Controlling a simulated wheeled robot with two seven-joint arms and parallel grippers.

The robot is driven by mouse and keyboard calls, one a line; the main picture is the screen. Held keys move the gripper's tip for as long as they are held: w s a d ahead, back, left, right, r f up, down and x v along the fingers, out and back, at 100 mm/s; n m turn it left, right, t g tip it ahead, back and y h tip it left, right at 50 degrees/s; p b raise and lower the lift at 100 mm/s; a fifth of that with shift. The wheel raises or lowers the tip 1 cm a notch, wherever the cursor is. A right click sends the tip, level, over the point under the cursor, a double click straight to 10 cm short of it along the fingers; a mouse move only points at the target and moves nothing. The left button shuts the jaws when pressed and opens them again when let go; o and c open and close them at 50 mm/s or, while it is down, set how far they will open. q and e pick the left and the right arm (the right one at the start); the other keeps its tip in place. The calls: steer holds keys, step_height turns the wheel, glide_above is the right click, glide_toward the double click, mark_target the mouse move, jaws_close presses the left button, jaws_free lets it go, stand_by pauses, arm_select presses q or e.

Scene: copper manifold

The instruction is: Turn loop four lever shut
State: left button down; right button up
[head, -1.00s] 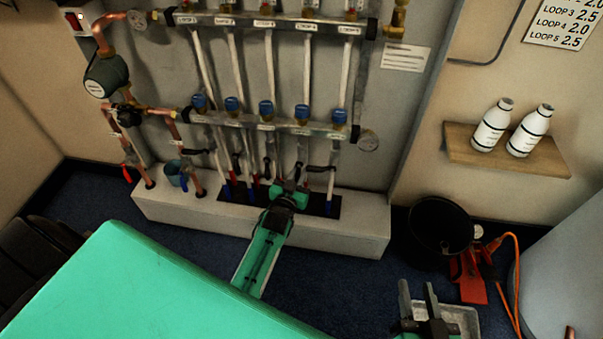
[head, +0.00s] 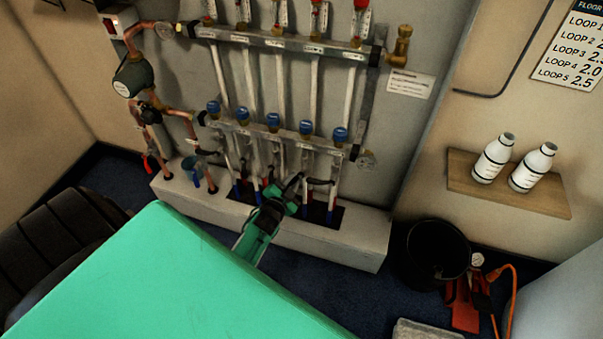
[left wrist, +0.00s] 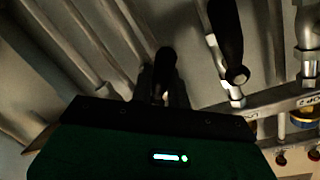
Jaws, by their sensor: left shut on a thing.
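The copper manifold's lower rail (head: 290,136) runs across the back wall, with blue caps on top and pipes below. Black levers sit low on these pipes. My left gripper (head: 287,191) is at the fourth pipe from the left, low down near the white plinth. It is shut on a black lever (head: 294,181), which appears to be loop four's and is partly hidden by the gripper. In the left wrist view the black lever grip (left wrist: 166,62) stands between the fingers. A neighbouring black lever (left wrist: 227,38) hangs to its right. My right gripper is out of view.
The white plinth (head: 340,238) lies under the pipes. The fifth pipe's black lever (head: 320,182) is close to the gripper's right. A black bucket (head: 436,253) and red tool (head: 463,304) stand on the floor at right. A shelf (head: 515,188) holds two white bottles.

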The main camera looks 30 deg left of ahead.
arm_select(q)
steer(key=shift+s+a+r+m, duration=0.1)
steer(key=shift+a+r+m, duration=0.05)
steer(key=shift+m, duration=0.35)
steer(key=shift+a+r+m+g+p, duration=0.15)
steer(key=shift+r+m+g+p, duration=0.15)
steer(key=shift+m, duration=0.5)
steer(key=shift+s+a+r+m+y, duration=0.1)
steer(key=shift+r+m+y, duration=0.05)
steer(key=shift+m, duration=0.45)
steer(key=shift+a+r+m+y, duration=0.1)
steer(key=shift+m+y, duration=0.05)
steer(key=shift+m, duration=0.45)
steer(key=shift+a+r+m+y, duration=0.1)
steer(key=shift+r+m+y, duration=0.25)
steer(key=shift+m, duration=0.65)
steer(key=shift+r+m, duration=0.35)
steer(key=shift+m, duration=0.65)
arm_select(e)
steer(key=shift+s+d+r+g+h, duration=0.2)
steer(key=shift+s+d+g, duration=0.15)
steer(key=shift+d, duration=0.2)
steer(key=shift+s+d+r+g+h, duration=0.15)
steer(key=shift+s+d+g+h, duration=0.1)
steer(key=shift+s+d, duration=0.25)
arm_select(q)
steer(key=shift+r, duration=0.1)
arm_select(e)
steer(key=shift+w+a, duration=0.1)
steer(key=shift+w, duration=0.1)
